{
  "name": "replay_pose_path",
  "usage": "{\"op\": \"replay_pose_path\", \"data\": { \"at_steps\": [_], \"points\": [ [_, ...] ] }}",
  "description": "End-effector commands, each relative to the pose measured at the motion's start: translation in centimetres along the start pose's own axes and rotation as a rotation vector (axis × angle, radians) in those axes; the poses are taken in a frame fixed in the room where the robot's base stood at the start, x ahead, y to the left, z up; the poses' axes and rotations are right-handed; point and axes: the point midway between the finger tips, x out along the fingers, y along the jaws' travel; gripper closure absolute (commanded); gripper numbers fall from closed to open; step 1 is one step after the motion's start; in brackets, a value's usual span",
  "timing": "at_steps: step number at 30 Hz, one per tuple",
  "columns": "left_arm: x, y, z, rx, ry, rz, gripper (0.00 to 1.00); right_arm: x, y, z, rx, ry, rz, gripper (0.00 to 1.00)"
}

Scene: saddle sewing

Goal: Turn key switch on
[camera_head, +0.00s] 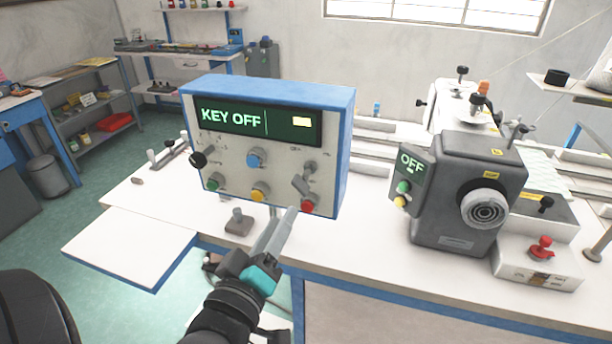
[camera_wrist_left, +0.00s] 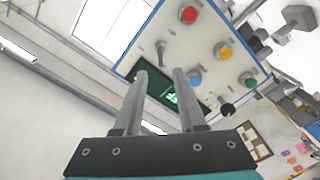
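A blue-framed control box (camera_head: 345,140) stands on the white table. Its green display (camera_head: 232,118) reads "KEY OFF". A grey lever-like switch (camera_head: 300,184) is at the lower right of the panel, above a red button (camera_head: 308,206). A black knob (camera_head: 199,160) is at the panel's left. I cannot tell for sure which is the key switch. My left gripper (camera_head: 290,215) is in front of the panel's lower right, below the grey lever. In the left wrist view, its fingers (camera_wrist_left: 160,78) are apart with nothing between them; the box panel (camera_wrist_left: 203,42) lies beyond. My right gripper is out of view.
Blue (camera_head: 255,158), yellow (camera_head: 260,191) and green (camera_head: 213,182) buttons are close together on the panel. A dark grey machine (camera_head: 455,180) with an "OFF" display stands to the right. A small grey pedestal (camera_head: 238,224) stands left of my gripper. The table's front left is clear.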

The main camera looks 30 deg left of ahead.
Motion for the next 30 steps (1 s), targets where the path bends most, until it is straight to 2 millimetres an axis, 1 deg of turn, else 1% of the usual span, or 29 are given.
{"op": "replay_pose_path", "data": {
  "at_steps": [1, 9, 19, 25, 30],
  "points": [
    [0.6, -0.1, 0.1, 0.001, 0.004, 0.005, 0.60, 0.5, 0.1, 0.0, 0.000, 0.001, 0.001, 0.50],
    [3.5, -0.2, 0.2, 0.003, 0.003, 0.004, 0.60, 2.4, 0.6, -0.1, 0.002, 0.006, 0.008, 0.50],
    [6.6, -0.2, 0.1, 0.003, 0.005, 0.003, 0.60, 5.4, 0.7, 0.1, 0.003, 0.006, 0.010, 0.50],
    [9.2, -0.1, 0.0, 0.004, 0.003, 0.001, 0.60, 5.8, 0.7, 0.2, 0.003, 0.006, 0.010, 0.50],
    [11.6, 0.0, -0.1, 0.004, 0.002, 0.000, 0.60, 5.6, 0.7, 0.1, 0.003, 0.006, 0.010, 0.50]
  ]
}}
